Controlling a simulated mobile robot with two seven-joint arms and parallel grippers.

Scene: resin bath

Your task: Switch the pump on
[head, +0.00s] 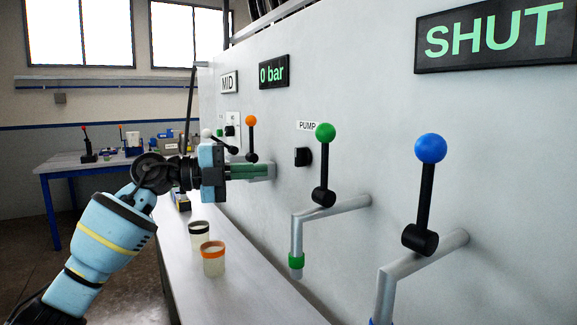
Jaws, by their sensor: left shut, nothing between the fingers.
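The pump switch (302,157) is a small black knob on the pale wall panel, below the white PUMP label (307,126). My left gripper (268,172) comes in from the left with its fingers pointing right. It is shut and empty. In the picture its fingertips are a little left of and below the pump switch, with a gap between them. I cannot tell how far they are from the panel. The display (273,71) reads "0 bar". My right gripper is out of view.
Levers with orange (251,121), green (325,132) and blue (431,148) knobs stick out of the panel, the last two on outlet pipes. Two cups (213,262) stand on the bench (240,305) below. Signs read "MID" (228,83) and "SHUT" (494,34). Another table (60,165) is behind.

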